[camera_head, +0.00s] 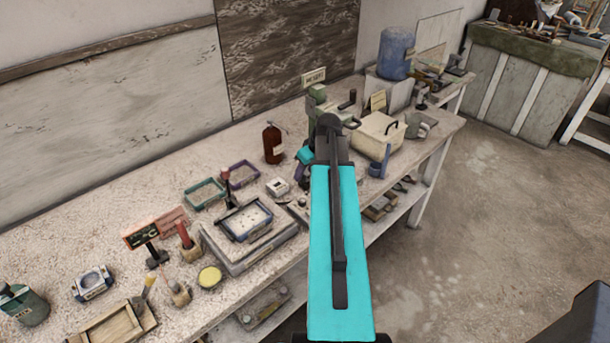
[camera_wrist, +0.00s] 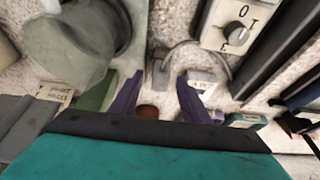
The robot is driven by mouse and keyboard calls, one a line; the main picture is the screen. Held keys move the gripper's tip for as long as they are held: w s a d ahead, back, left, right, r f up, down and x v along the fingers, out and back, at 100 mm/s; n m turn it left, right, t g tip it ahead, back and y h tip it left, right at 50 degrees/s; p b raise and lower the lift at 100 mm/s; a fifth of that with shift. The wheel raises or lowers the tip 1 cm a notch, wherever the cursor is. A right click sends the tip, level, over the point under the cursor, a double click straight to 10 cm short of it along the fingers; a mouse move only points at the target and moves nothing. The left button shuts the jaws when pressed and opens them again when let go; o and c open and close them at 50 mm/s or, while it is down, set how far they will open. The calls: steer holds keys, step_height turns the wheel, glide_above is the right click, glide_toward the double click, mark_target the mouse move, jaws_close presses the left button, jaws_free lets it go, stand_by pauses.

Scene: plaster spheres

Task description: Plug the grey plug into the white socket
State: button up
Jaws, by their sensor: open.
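My gripper (camera_wrist: 157,90) is open, its two purple fingers apart and pointing down over the bench in the wrist view. In the head view my gripper (camera_head: 301,172) is low over the bench, partly hidden by my turquoise arm. A grey cord loops just beyond the fingertips in the wrist view. A small grey piece (camera_wrist: 160,72) at its left end, between the fingers, may be the grey plug. A small white box (camera_head: 278,187) with a dark centre, left of the gripper in the head view, may be the white socket; I cannot tell for sure.
A white box with a dark knob (camera_wrist: 236,30) and a large grey rounded object (camera_wrist: 75,45) stand close around the fingers. A dark red bottle (camera_head: 272,143), trays (camera_head: 205,193) and a cream case (camera_head: 377,132) crowd the bench.

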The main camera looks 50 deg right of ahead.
steer(key=shift+w+f, duration=0.25)
steer(key=shift+f, duration=0.35)
jaws_close()
steer(key=shift+r, duration=0.2)
stand_by(0.3)
step_height(320, 180, up, 18)
steer(key=b, duration=0.4)
steer(key=shift+f, duration=0.15)
stand_by(0.4)
steer(key=shift+a, duration=0.1)
stand_by(0.5)
